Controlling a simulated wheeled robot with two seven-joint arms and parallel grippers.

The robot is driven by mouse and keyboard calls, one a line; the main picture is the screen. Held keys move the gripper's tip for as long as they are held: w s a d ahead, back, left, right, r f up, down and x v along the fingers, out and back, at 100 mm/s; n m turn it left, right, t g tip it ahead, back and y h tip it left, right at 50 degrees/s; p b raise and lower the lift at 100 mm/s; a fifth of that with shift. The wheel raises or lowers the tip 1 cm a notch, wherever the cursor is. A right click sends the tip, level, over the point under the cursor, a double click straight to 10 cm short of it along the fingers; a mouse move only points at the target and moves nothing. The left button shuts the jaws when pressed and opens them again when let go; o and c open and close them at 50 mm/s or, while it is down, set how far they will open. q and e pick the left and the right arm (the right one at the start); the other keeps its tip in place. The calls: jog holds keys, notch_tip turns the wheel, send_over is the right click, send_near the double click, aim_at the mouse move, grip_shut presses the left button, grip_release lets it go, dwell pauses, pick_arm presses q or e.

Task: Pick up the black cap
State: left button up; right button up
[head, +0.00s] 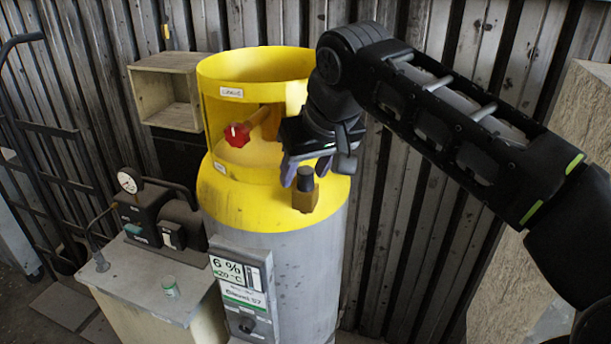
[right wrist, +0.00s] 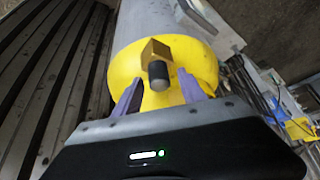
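The black cap (head: 305,179) sits upright on a brass fitting (head: 305,199) at the front of the yellow top of a gas cylinder (head: 248,222). The black cap (right wrist: 159,75) and the brass fitting (right wrist: 155,50) also show in the right wrist view. My right gripper (head: 305,172) is open, with its two purple fingers apart. In the right wrist view the fingers (right wrist: 159,82) stand on either side of the cap with gaps on both sides. No touch shows. My left gripper is not in view.
A red valve knob (head: 237,135) sits inside the yellow collar (head: 215,104). A label panel (head: 243,290) hangs on the cylinder's front. A pump with a gauge (head: 150,212) stands on a bench (head: 140,275) at left. A wooden box (head: 165,90) is on the corrugated wall behind.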

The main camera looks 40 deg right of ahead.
grip_shut()
dwell(0.3)
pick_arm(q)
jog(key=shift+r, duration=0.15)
pick_arm(e)
jog(key=shift+r, duration=0.15)
